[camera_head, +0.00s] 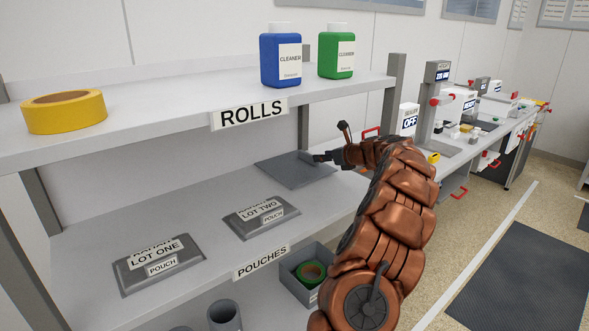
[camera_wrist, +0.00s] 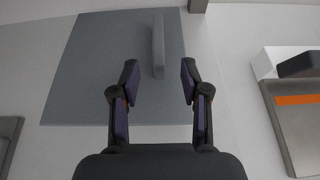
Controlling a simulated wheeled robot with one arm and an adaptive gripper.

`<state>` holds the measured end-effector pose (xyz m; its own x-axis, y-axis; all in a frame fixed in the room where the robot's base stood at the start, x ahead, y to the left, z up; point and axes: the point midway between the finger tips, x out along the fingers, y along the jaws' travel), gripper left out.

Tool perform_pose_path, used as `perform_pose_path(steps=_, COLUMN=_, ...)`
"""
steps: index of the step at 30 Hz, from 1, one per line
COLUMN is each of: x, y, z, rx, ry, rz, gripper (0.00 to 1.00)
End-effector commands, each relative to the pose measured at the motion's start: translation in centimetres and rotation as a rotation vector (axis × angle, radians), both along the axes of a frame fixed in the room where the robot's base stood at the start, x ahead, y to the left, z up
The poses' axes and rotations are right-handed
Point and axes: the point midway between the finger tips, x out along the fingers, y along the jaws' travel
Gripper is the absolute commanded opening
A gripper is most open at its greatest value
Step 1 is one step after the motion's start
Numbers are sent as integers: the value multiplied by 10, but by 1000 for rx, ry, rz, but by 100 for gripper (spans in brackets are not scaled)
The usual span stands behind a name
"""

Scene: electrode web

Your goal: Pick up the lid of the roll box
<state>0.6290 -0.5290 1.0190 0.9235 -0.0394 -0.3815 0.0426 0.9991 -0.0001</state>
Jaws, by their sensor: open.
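The lid is a flat grey square plate (camera_head: 290,173) lying on the middle shelf; the wrist view shows it too (camera_wrist: 95,70), with a raised bar handle (camera_wrist: 158,45) across it. My gripper (camera_head: 331,143) is over the lid's right side in the head view. In the wrist view my gripper (camera_wrist: 159,82) is open and empty, its fingertips on either side of the line of the handle's near end. Whether they touch the lid cannot be told. An open grey box (camera_head: 298,290) with a green and orange roll (camera_head: 310,272) inside stands on the lower shelf.
Two dark pouch plates, Lot One (camera_head: 158,262) and Lot Two (camera_head: 261,217), lie left of the lid. The upper shelf (camera_head: 180,108) overhangs, with yellow tape (camera_head: 64,111), a blue bottle (camera_head: 281,60) and a green bottle (camera_head: 336,55). A shelf post (camera_head: 304,125) stands behind the lid.

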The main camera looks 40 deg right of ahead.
Motion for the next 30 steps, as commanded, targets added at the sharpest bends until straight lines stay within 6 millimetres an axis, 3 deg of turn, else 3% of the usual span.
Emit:
perform_pose_path(steps=15, x=45, y=0, z=-18, rx=-1, ry=2, rz=6, gripper=46)
perform_pose_path(steps=24, x=49, y=1, z=-20, rx=0, ry=1, rz=6, gripper=46)
perform_pose_path(steps=30, x=49, y=1, z=-19, rx=0, ry=1, rz=6, gripper=25)
